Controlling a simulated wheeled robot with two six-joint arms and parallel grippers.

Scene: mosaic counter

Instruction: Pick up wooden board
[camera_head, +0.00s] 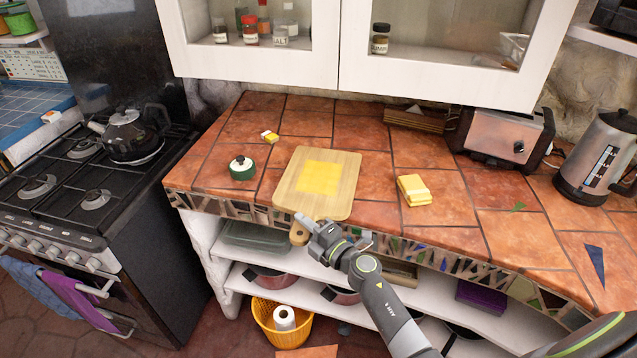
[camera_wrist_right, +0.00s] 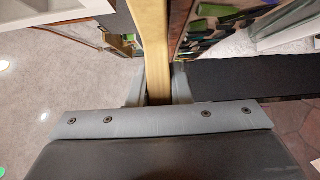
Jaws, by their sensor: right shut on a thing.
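The wooden board (camera_head: 335,205) is light brown with a yellow patch on its face and a rounded handle (camera_head: 299,233) that reaches past the counter's front edge. It lies at the front left of the counter in the head view. My right gripper (camera_head: 309,229) is at the handle and is shut on it. In the right wrist view the board (camera_wrist_right: 150,45) shows edge-on as a pale wooden strip between the fingers of my right gripper (camera_wrist_right: 158,92). My left gripper is not in view.
A stove with a black kettle (camera_head: 133,133) stands left. Open shelves lie below.

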